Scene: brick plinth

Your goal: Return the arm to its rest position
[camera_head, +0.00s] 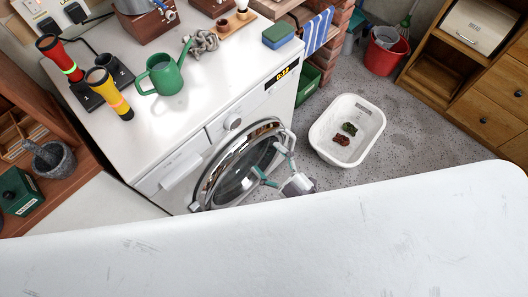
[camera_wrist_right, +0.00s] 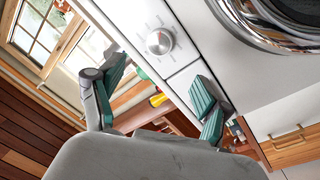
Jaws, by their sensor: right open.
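My right gripper (camera_head: 274,165) is in front of the white washing machine's (camera_head: 205,115) round door (camera_head: 212,182), with its two teal fingers spread apart and nothing between them. In the right wrist view my right gripper (camera_wrist_right: 158,82) is also open and empty. The machine's dial (camera_wrist_right: 159,41) shows beyond the fingers, and the chrome door rim (camera_wrist_right: 265,35) is at the upper right. I cannot tell whether the fingers touch the door or whether the door is ajar. My left gripper is not in view.
A white basket (camera_head: 322,150) with dark red and green items stands on the floor to the right. A green watering can (camera_head: 165,76) and two torches stand on the machine top. A red bucket (camera_head: 383,59) and wooden drawers (camera_head: 495,118) are further right. Speckled floor between is clear.

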